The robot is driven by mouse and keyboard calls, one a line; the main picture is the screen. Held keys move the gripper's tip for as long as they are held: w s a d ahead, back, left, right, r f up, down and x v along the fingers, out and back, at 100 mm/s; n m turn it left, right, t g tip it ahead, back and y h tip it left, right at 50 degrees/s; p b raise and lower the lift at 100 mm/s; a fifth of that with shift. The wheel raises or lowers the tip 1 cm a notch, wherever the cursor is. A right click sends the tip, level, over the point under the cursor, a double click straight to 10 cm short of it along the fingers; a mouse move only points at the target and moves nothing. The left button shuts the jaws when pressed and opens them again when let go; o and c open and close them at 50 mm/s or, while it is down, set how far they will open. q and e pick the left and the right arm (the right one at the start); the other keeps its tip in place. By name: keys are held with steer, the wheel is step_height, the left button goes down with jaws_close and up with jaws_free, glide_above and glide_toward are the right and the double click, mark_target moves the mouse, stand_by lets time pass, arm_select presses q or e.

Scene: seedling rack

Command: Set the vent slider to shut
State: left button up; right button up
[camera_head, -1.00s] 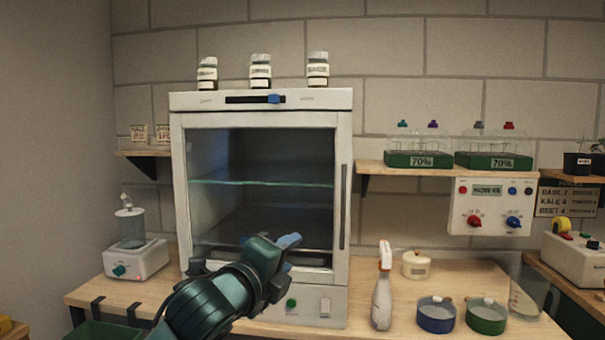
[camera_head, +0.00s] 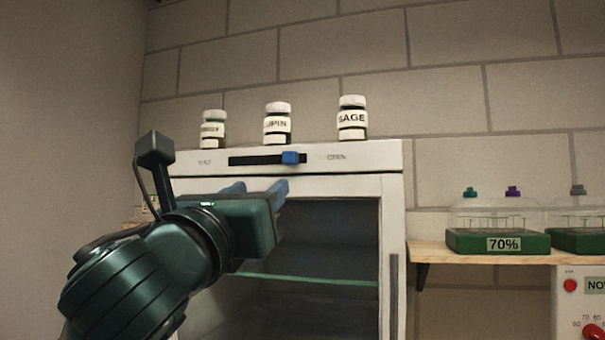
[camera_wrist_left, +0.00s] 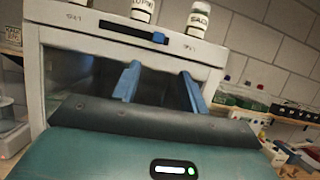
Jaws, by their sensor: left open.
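The vent slider is a blue knob (camera_head: 290,157) on a dark slot (camera_head: 255,160) in the white top panel of the cabinet (camera_head: 365,155). The knob sits toward the right end of the slot, with small blurred labels at both sides. The knob also shows in the left wrist view (camera_wrist_left: 159,38). My left gripper (camera_head: 258,188) is open and empty, its blue fingers pointing at the cabinet front, below the slot and apart from the knob. Its two fingers stand apart in the left wrist view (camera_wrist_left: 160,80). My right gripper is not in view.
Three labelled jars stand on the cabinet top, among them the lupin jar (camera_head: 277,124) and the sage jar (camera_head: 352,118). A wooden shelf (camera_head: 470,257) with green-based propagator boxes (camera_head: 497,240) is at the right. The space before the panel is free.

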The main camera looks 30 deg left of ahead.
mark_target(288, 158)
arm_select(q)
steer(key=p+x, duration=0.3)
steer(key=x, duration=0.1)
steer(key=p+x, duration=0.4)
steer(key=r+p+x, duration=0.1)
steer(key=p+x, duration=0.2)
steer(key=x, duration=0.1)
steer(key=shift+s+a+p, duration=0.15)
steer(key=shift+a+p, duration=0.05)
steer(key=shift+p, duration=0.2)
steer(key=shift+r, duration=0.1)
steer(key=shift+w, duration=0.3)
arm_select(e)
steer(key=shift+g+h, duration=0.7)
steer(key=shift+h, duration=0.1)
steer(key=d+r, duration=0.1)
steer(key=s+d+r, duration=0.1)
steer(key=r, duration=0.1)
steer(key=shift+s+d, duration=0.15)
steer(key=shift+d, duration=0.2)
arm_select(q)
steer(key=shift+c, duration=0.3)
steer(key=c, duration=0.4)
jaws_close()
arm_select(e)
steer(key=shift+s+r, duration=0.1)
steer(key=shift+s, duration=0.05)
arm_select(q)
steer(key=shift+a, duration=0.1)
